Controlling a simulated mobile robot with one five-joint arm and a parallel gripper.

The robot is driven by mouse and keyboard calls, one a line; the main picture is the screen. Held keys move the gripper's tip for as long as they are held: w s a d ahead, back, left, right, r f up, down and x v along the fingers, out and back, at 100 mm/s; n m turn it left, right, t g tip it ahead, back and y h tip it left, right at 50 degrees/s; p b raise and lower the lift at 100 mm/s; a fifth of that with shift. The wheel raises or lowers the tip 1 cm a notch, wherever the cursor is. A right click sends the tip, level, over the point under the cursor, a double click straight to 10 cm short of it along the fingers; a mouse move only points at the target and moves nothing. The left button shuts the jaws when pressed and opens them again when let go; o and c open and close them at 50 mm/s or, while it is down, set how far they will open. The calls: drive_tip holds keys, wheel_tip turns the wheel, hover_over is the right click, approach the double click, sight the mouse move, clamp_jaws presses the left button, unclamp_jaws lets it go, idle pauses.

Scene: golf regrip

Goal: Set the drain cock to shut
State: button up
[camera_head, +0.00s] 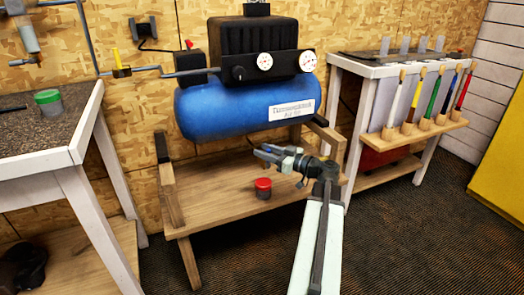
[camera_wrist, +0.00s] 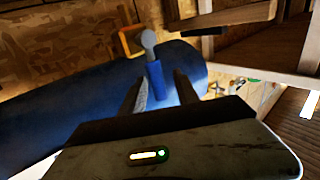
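The drain cock appears in the wrist view as a grey rounded fitting (camera_wrist: 149,39) with a short blue lever (camera_wrist: 156,78) at the blue tank (camera_wrist: 75,110). In the head view the blue tank (camera_head: 235,105) sits on the wooden stand, and I cannot make out the cock there. My gripper (camera_head: 262,151) is just below the tank's underside. In the wrist view my gripper (camera_wrist: 160,78) is open, with its two fingers on either side of the blue lever. Gaps show beside the lever. I cannot tell whether the lever stands open or shut.
A red-lidded jar (camera_head: 263,188) stands on the stand's wooden shelf (camera_head: 225,211), below my gripper. The stand's post (camera_head: 169,180) is at left. A bench with a green-lidded jar (camera_head: 48,102) is further left. A rack of coloured shafts (camera_head: 415,95) stands at right.

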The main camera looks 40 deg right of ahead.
drive_tip(key=shift+x, duration=0.8)
drive_tip(key=shift+c, duration=0.4)
clamp_jaws()
idle(0.5)
